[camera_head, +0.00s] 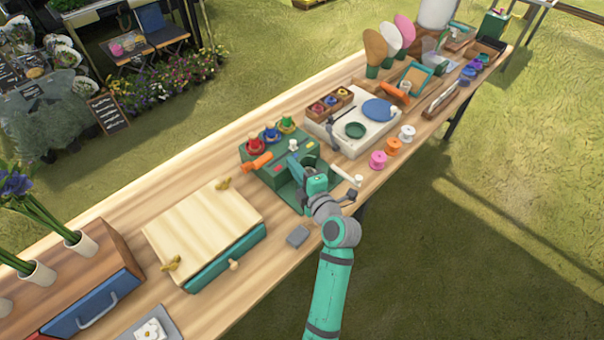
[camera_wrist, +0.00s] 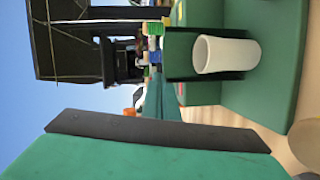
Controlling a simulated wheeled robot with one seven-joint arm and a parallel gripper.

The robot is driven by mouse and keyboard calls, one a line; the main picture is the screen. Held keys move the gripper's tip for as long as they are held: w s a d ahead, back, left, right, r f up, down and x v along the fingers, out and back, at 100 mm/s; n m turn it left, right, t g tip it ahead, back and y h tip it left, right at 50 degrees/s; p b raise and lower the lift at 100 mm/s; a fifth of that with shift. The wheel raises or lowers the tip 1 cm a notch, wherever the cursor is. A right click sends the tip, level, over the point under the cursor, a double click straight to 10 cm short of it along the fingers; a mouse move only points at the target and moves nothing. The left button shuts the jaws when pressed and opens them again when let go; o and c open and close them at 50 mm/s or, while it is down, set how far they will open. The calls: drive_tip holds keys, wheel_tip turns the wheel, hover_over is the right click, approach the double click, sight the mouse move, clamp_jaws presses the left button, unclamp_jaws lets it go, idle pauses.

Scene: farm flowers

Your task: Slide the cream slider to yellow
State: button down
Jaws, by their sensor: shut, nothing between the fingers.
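The green panel box (camera_head: 262,171) stands on the long wooden table, with colored marks on its face. The cream slider (camera_wrist: 226,55) shows in the wrist view as a small pale cylinder standing out from a dark slot in the green face. My gripper (camera_head: 297,170) is at the front of this box in the head view, shut and empty, and covers part of the face. In the wrist view a dark finger pad (camera_wrist: 155,131) lies beside the slider, with a visible gap between them. Which color mark the slider stands at cannot be told.
Red, blue and green knobs (camera_head: 271,134) top the box, with an orange handle (camera_head: 256,163) at its left. A white-handled lever (camera_head: 346,175) is close on the right. A grey block (camera_head: 298,236) and a wooden-lidded box (camera_head: 203,230) lie nearer. A white machine (camera_head: 350,145) stands behind.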

sight(295, 151)
drive_tip(key=w, duration=0.3)
drive_tip(key=w+f, duration=0.1)
drive_tip(key=w, duration=0.1)
drive_tip(key=shift+w+a, duration=0.1)
drive_tip(key=shift+a, duration=0.1)
drive_tip(key=shift+w+d+f, duration=0.1)
drive_tip(key=shift+w+d, duration=0.1)
drive_tip(key=shift+w, duration=0.55)
